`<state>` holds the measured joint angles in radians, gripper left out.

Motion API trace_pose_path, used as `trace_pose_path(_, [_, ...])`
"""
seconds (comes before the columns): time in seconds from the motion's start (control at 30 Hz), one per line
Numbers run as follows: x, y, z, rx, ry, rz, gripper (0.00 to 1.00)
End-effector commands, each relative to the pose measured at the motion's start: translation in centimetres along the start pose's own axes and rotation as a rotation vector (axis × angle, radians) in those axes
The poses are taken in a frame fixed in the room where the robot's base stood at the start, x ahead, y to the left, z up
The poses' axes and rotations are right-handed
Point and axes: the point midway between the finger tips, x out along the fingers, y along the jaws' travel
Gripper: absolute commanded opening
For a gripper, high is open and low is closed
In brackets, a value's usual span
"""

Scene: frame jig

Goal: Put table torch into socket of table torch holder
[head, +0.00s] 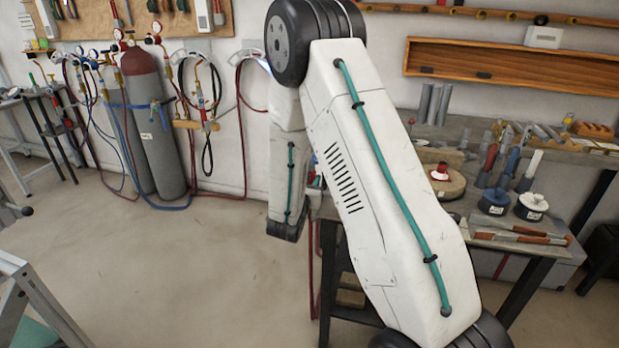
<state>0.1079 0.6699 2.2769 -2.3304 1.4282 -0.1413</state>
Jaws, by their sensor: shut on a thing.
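My gripper does not show; my white arm crosses the middle of the view, and its far link hangs down beside the left end of the workbench (538,249). A small red and blue thing shows partly between my two arm links, with red hose below it. I cannot tell whether it is the table torch. I cannot make out the table torch holder or its socket for certain; part of the bench is hidden behind my arm.
The bench holds a round wooden block (447,188) with a red-topped piece, blue- and white-lidded pots (531,207), upright cone-shaped items and orange-handled tools (520,237). Gas cylinders (152,125) with hoses stand by the wall. The floor at left centre is clear.

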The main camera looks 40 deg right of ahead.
Motion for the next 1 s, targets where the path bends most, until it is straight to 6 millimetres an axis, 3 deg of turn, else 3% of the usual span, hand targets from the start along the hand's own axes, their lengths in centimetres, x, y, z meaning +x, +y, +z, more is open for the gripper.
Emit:
trace_pose_path(0.6, [0.1, 0.0, -2.6, 0.001, -0.002, 0.000, 0.02])
trace_pose_path(1.0, [0.1, 0.0, -3.2, 0.001, -0.002, 0.000, 0.02])
